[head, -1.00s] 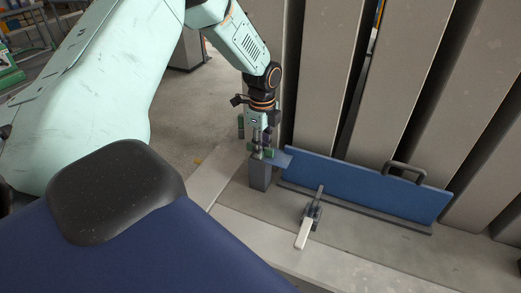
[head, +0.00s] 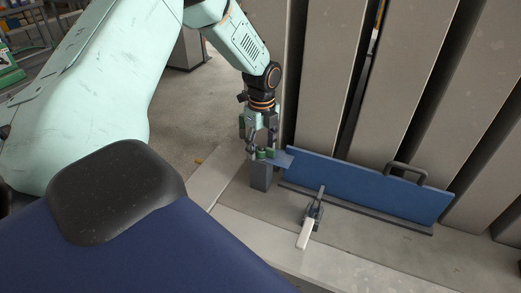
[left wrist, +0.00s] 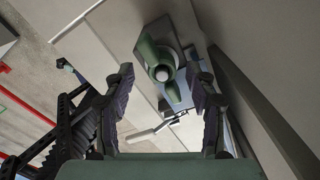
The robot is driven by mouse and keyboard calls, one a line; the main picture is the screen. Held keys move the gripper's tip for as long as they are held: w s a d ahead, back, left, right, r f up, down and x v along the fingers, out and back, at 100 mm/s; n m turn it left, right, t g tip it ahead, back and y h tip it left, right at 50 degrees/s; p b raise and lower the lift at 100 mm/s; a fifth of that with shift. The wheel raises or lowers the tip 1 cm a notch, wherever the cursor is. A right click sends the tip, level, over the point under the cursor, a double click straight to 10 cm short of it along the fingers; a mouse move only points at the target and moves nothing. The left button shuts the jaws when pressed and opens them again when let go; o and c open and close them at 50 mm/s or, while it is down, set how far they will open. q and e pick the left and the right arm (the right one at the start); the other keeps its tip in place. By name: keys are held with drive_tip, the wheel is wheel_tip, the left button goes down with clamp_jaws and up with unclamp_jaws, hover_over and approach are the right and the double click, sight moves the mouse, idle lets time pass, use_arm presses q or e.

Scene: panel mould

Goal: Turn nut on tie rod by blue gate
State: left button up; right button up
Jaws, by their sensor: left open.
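The blue gate (head: 365,186) stands on edge against the grey panels, with a dark handle on top. A grey block (head: 261,177) stands at its left end. The green winged nut (head: 265,153) sits above this block. In the left wrist view the nut (left wrist: 153,58) shows two wings around the pale round end of the tie rod (left wrist: 162,73). My left gripper (head: 262,151) points down over the nut, its fingers spread to either side. In the left wrist view the open fingers (left wrist: 163,92) stand apart, with clear space around the nut. My right gripper is not in view.
A toggle clamp with a white handle (head: 305,234) stands on the pale bed in front of the gate. Tall grey slanted panels (head: 405,85) rise close behind the gate and gripper. The floor to the left of the block is open.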

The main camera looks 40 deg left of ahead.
sight(263, 148)
use_arm(q)
drive_tip(key=shift+w+d, duration=0.15)
drive_tip(key=shift+d, duration=0.15)
drive_tip(key=shift+r, duration=0.2)
wheel_tip(263, 148, up, 12)
drive_tip(key=shift+a+f, duration=0.15)
drive_tip(key=shift+f, duration=0.05)
drive_tip(key=shift+o, duration=0.4)
